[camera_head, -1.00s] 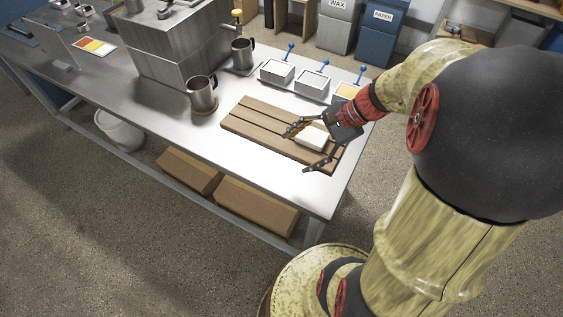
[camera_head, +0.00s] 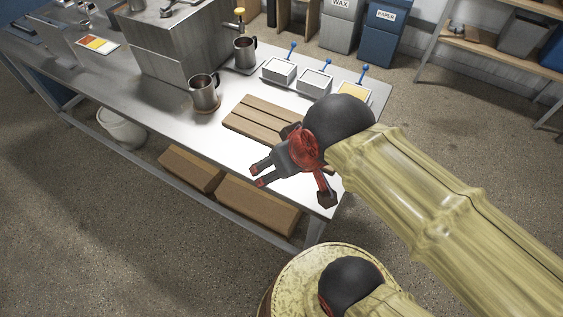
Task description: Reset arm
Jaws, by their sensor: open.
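My gripper (camera_head: 261,175) is open and appears empty, above the front part of the metal table (camera_head: 180,128). Its fingers point left in the picture. My arm reaches in from the right and covers the right part of the slatted wooden board (camera_head: 253,117). The white block seen on that board earlier is hidden behind my arm and gripper.
Two metal mugs (camera_head: 204,95) (camera_head: 244,54) stand left of and behind the board. Several small trays (camera_head: 279,71) with blue-knobbed handles line the table's back. A metal machine (camera_head: 170,55) stands further left. Wooden boxes (camera_head: 255,204) lie below the table.

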